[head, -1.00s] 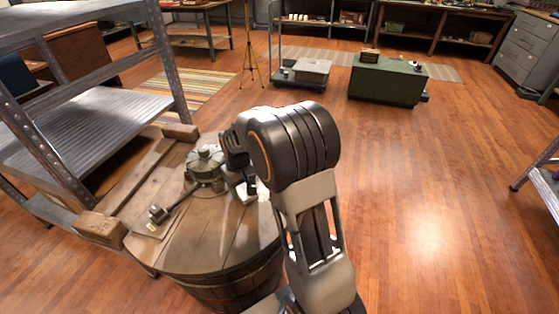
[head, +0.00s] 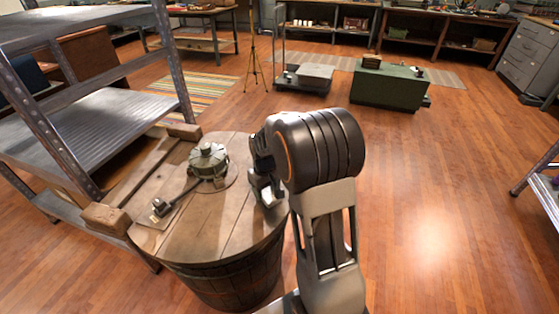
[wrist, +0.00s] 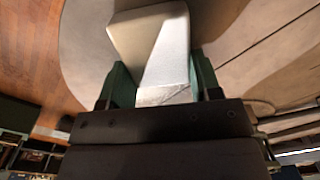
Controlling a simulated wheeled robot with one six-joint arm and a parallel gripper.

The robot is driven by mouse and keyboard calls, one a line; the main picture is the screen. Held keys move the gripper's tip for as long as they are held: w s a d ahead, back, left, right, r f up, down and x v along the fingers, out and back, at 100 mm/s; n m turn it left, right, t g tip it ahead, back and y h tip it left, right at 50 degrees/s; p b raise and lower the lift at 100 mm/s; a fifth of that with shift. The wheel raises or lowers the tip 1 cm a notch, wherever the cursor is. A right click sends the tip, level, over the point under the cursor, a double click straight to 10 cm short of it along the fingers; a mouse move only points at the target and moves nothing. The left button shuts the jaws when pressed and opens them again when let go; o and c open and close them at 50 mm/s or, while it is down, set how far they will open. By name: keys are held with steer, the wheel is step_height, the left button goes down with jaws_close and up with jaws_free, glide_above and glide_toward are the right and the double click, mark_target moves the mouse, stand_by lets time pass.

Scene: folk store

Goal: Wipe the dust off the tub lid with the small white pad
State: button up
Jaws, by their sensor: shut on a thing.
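The tub (head: 225,285) is a round wooden barrel with a plank lid (head: 205,235) on top. My gripper (head: 266,197) is over the right edge of the lid. In the wrist view, its green fingers (wrist: 163,82) are shut on the small white pad (wrist: 165,50). The lid also shows there as a brownish-grey surface (wrist: 85,45) beyond the pad. I cannot tell whether the pad touches the lid. I cannot make out dust clearly.
A green round device (head: 208,160) with a dark lever sits on the lid, left of my gripper. Wooden beams (head: 150,180) and a metal shelf (head: 95,125) stand close on the left. A green box (head: 388,85) stands farther back.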

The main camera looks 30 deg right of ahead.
steer(key=shift+s+d, duration=0.3)
steer(key=shift+s, duration=0.05)
step_height(320, 180, up, 3)
steer(key=shift+f+p, duration=0.2)
steer(key=shift+p, duration=0.65)
step_height(320, 180, up, 2)
steer(key=shift+r+p, duration=0.15)
steer(key=shift+p, duration=0.8)
steer(key=shift+r+p, duration=1.35)
steer(key=shift+r, duration=0.25)
steer(key=shift+f, duration=0.1)
